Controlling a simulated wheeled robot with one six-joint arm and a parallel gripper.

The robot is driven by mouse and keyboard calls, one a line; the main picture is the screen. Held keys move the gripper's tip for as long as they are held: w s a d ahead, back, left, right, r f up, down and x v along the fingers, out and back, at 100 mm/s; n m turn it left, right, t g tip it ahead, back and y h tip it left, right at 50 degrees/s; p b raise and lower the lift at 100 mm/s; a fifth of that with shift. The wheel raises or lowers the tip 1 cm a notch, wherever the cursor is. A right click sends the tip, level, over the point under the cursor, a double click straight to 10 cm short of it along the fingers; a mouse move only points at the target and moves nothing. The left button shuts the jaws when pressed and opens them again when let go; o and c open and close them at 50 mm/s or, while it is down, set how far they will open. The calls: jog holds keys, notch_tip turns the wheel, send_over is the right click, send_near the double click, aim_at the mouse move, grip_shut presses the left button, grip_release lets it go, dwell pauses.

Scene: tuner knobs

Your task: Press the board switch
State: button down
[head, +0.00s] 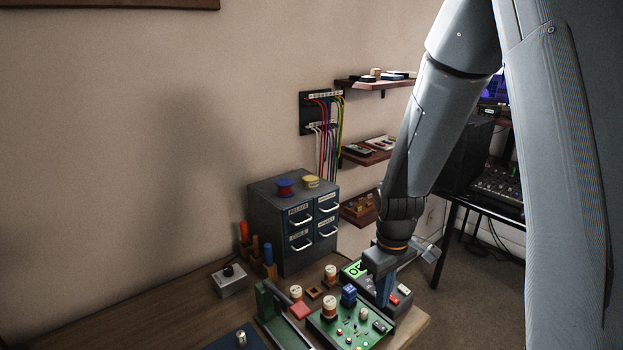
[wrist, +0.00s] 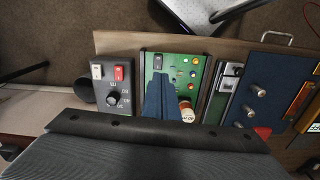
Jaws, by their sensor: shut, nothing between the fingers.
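The green circuit board (head: 345,333) lies on the bench in the head view; it also shows in the wrist view (wrist: 205,75). A dark rocker switch (wrist: 162,62) sits near the board's upper left edge in the wrist view; it appears as a dark block (head: 380,326) at the board's right in the head view. My gripper (wrist: 158,77) is shut and empty, its blue fingers pointing at the board just below the switch in the wrist view. In the head view my gripper (head: 384,302) is low beside the board. Whether the fingertips touch anything, I cannot tell.
A dark box with white and red rockers and a knob (wrist: 113,98) stands left of the board in the wrist view. A blue block (head: 348,295) and copper-coloured coils (head: 329,306) rise from the board. A drawer cabinet (head: 290,225) stands behind.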

jog(key=s+r+m+t+b, duration=0.1)
jog(key=s+r+m+b, duration=0.2)
jog(key=s+m, duration=0.3)
jog(key=shift+s+r+b, duration=0.2)
jog(key=shift+s+b, duration=0.55)
jog(key=shift+s, duration=0.5)
jog(key=shift+a, duration=0.1)
notch_tip(320, 180, up, 3)
jog(key=m+g+b, duration=0.1)
jog(key=m+b, duration=0.3)
jog(key=m, duration=0.7)
send_over(382, 329)
jog(key=shift+f, duration=0.1)
jog(key=shift+f, duration=0.1)
notch_tip(382, 329, down, 14)
jog(key=shift+r+p, duration=0.1)
jog(key=shift+p, duration=1.1)
